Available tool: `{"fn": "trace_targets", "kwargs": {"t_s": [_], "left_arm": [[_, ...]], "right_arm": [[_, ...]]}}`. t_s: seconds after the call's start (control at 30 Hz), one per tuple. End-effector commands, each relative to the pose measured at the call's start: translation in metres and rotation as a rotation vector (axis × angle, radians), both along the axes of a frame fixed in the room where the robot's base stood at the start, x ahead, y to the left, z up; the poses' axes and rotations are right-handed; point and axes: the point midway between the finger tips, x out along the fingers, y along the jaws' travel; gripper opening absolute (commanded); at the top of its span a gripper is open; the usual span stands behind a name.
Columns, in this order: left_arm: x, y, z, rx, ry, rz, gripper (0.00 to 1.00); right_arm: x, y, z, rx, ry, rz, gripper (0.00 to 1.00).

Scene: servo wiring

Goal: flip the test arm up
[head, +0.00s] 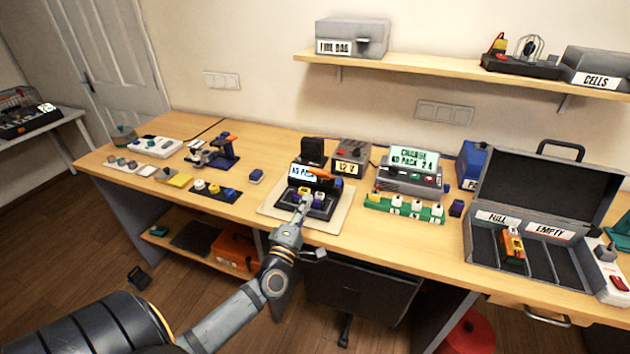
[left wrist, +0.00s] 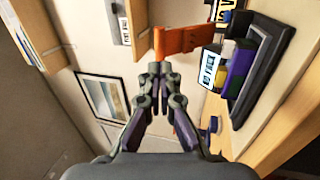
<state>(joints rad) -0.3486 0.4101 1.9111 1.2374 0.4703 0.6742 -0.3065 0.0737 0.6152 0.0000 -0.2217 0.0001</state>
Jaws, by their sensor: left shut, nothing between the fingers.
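The orange test arm (head: 318,173) lies roughly level on the dark test rig (head: 318,205), above its yellow and purple parts. In the left wrist view the orange arm (left wrist: 182,41) sticks out from the rig, just beyond my fingertips. My left gripper (head: 303,203) is at the front of the rig; its fingers (left wrist: 158,72) are shut and empty. I cannot tell whether the fingertips touch the arm. A small screen (head: 301,172) on the rig reads "NO PACK"; it also shows in the left wrist view (left wrist: 209,68). My right gripper is not in view.
The rig stands on a pale mat (head: 341,222). A grey 12 V supply (head: 351,155) is behind it; a charger (head: 412,178) and a green strip (head: 403,208) are to the right. An open case (head: 483,252) stands further right. Left of the mat is some bare desk.

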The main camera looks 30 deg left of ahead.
Motion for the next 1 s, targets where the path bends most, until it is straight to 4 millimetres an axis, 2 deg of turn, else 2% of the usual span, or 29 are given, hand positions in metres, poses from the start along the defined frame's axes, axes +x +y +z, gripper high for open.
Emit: {"fn": "trace_targets", "kwargs": {"t_s": [0.2, 0.4, 0.87, 1.0], "left_arm": [[0.042, 0.010, 0.014, -0.001, -0.002, 0.002, 0.00], [0.065, 0.015, 0.019, 0.001, 0.000, 0.001, 0.00], [0.070, 0.016, 0.020, -0.001, 0.002, 0.001, 0.00], [0.075, 0.016, 0.025, -0.004, 0.013, 0.001, 0.00]], "right_arm": [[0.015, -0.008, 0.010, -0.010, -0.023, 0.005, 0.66], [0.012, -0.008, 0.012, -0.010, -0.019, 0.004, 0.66], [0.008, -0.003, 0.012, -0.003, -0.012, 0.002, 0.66], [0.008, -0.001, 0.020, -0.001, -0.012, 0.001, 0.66]]}}
